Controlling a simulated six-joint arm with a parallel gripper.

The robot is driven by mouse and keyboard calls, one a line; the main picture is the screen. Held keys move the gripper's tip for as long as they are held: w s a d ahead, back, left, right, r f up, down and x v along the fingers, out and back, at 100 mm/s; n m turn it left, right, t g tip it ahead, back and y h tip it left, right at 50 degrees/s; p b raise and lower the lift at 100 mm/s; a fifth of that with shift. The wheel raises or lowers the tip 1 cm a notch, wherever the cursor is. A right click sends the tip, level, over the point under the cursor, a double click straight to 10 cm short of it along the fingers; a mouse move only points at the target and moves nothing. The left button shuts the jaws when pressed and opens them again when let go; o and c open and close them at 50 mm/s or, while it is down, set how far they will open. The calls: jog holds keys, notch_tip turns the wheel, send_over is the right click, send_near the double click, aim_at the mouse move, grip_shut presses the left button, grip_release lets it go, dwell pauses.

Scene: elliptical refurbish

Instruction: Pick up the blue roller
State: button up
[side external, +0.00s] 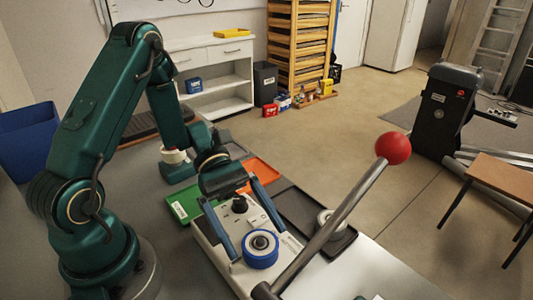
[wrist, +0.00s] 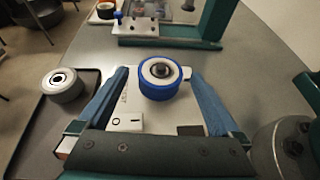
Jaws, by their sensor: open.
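The blue roller (side external: 260,259) has a blue rim, a white face and a dark centre. It sits on a light machine plate (side external: 232,238), and it also shows in the wrist view (wrist: 160,88). My gripper (side external: 258,238) is open above the plate, with its two blue fingers pointing towards the roller. In the wrist view, the fingertips of my gripper (wrist: 159,80) lie to the left and right of the roller, with gaps at both sides. Nothing is held. I cannot tell whether the tips are level with the roller.
A grey lever with a red ball knob (side external: 393,148) rises just right of the roller. A grey-white roller (wrist: 62,84) lies in a dark tray (wrist: 28,139). A green tray (side external: 186,209) and an orange tray (side external: 263,170) lie beside the machine.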

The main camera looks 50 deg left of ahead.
jog(key=shift+x, duration=1.1)
grip_shut()
jog(key=shift+r, duration=0.1)
